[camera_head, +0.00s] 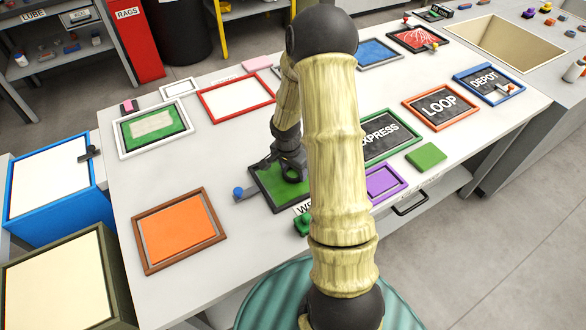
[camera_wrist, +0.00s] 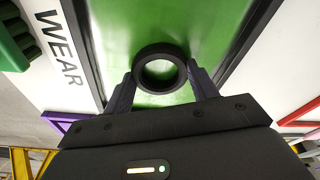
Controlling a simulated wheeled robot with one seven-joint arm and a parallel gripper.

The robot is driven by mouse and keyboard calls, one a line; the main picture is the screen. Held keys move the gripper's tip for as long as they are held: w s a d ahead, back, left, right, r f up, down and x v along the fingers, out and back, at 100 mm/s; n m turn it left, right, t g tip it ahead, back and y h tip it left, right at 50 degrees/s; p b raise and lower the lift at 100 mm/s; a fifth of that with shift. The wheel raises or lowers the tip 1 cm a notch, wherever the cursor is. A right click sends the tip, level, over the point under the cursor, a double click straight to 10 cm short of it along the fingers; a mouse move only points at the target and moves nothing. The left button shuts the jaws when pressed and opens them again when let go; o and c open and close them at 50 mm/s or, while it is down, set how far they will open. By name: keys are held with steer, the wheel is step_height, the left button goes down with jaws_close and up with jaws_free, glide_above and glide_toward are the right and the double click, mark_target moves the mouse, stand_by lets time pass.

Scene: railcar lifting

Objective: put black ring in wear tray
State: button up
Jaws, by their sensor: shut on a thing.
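The black ring (camera_wrist: 160,49) is held between the two fingers of my gripper (camera_wrist: 160,74) in the wrist view. It is over the green floor of the wear tray (camera_wrist: 92,60), which has a dark rim and a "WEAR" label beside it. In the head view my gripper (camera_head: 290,165) is low over the wear tray (camera_head: 259,189), with the ring (camera_head: 293,180) at its tip. My arm hides part of the tray and label there. I cannot tell whether the ring touches the tray floor.
An orange tray (camera_head: 140,236) lies to the left and a purple tray (camera_head: 400,185) to the right. A blue-knobbed item (camera_head: 238,191) sits at the wear tray's left edge. A green object (camera_head: 301,225) is by the label. Bare table lies left of the wear tray.

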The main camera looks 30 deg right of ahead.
mark_target(289, 176)
steer(key=shift+f, duration=0.15)
steer(key=o, duration=1.1)
steer(key=shift+c, duration=0.2)
steer(key=shift+r, duration=0.2)
step_height(289, 176, up, 12)
steer(key=a+p, duration=0.1)
steer(key=shift+s+a, duration=0.35)
